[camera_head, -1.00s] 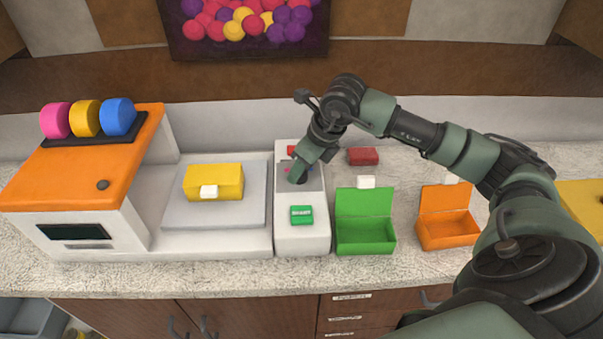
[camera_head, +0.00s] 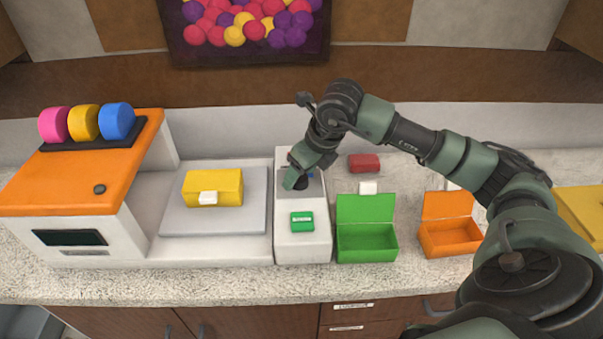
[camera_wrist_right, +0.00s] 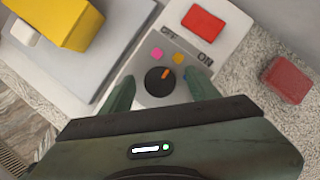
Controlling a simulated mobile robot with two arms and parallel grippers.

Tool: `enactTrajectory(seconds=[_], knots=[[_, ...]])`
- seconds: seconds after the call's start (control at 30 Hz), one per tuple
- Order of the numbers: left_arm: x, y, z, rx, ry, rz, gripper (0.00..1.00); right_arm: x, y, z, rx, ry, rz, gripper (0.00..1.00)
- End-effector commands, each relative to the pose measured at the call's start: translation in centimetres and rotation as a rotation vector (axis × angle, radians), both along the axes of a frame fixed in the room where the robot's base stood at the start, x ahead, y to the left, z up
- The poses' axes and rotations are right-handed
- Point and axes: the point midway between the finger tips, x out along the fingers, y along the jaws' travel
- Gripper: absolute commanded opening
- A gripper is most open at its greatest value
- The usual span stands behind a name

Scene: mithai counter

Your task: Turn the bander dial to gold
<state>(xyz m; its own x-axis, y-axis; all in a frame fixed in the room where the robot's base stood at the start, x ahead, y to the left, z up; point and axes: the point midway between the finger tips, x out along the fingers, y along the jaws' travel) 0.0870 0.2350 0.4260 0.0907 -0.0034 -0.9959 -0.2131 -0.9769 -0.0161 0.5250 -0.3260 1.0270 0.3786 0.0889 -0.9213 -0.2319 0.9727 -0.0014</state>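The bander panel (camera_head: 303,245) is a white box with a grey dial plate, a green button (camera_head: 302,222) and a red switch (camera_wrist_right: 203,22) marked OFF and ON. The black dial (camera_wrist_right: 160,81) shows in the right wrist view. Its orange pointer is turned up and right, roughly toward the gold mark (camera_wrist_right: 178,59). A pink mark (camera_wrist_right: 155,54) lies left of the gold one. A blue mark (camera_head: 310,175) is partly hidden. My right gripper (camera_head: 297,181) is over the dial, its fingers (camera_wrist_right: 160,91) apart on either side of it; contact cannot be told. My left gripper is out of view.
Left of the panel is an orange and white machine (camera_head: 75,182) with pink, yellow and blue rolls. A yellow box (camera_head: 213,187) sits on its grey plate. To the right are an open green box (camera_head: 366,242), an open orange box (camera_head: 447,236) and a red block (camera_head: 363,162).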

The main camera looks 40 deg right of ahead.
Motion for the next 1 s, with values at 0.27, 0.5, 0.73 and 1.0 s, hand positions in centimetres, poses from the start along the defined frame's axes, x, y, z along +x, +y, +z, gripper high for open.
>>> enactTrajectory(seconds=[0.27, 0.5, 0.73, 1.0], knots=[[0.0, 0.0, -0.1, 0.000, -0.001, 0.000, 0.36, -0.1, 0.0, -0.1, -0.001, 0.005, 0.001, 0.60], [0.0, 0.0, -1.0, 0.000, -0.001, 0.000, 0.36, -1.2, -0.3, 2.7, -0.001, -0.001, 0.001, 0.60], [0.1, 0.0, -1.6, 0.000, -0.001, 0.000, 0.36, -2.5, -0.6, 6.0, 0.000, 0.000, 0.001, 0.60], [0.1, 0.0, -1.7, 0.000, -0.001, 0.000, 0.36, -3.0, -0.7, 7.1, 0.000, 0.003, 0.000, 0.60]])
